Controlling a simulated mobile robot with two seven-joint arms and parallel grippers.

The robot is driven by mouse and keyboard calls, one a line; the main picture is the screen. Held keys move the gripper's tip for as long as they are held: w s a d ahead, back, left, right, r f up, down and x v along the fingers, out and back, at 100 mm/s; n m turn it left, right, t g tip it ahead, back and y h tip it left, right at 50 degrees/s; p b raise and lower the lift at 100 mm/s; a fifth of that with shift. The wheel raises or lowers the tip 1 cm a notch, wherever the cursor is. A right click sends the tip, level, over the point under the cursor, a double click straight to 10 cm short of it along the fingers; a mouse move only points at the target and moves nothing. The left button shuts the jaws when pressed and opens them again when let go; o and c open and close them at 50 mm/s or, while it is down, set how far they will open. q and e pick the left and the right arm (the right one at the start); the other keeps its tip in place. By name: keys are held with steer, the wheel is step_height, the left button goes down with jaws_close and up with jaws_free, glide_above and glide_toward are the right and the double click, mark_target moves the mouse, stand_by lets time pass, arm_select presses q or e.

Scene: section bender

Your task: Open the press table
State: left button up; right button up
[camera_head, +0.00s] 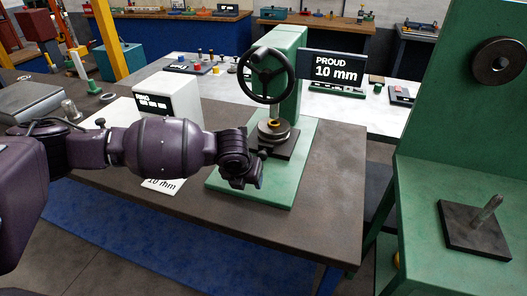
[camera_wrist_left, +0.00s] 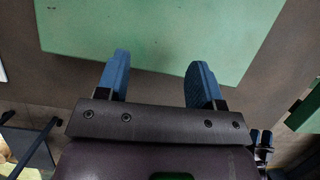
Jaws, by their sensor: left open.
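A green press (camera_head: 288,55) with a black handwheel (camera_head: 266,75) stands on a pale green base plate (camera_head: 297,178) on the brown workbench. Below the wheel, a round stack of metal and brass-coloured discs (camera_head: 273,130) sits on a dark square block (camera_head: 287,147). My left gripper (camera_head: 257,170) is in front of this block, over the near part of the base plate. In the left wrist view the blue fingers of this gripper (camera_wrist_left: 160,62) are apart with nothing between them, and the green plate (camera_wrist_left: 165,30) is beyond them.
A black sign reading "PROUD 10 mm" (camera_head: 338,67) stands behind the press. A white display box (camera_head: 168,101) is left of it. A larger green machine (camera_head: 455,100) with a dark plate and upright pin (camera_head: 476,235) stands at right. The bench's front right is clear.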

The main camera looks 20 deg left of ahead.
mark_target(261, 153)
arm_select(q)
steer(key=shift+m, duration=0.5)
steer(key=shift+w, duration=0.2)
steer(key=w, duration=1.1)
steer(key=shift+w+d+b, duration=0.25)
steer(key=shift+w+b, duration=0.05)
steer(key=shift+b, duration=0.1)
steer(key=shift+w+f, duration=0.2)
steer(key=shift+f, duration=0.35)
steer(key=shift+c, duration=0.2)
jaws_close()
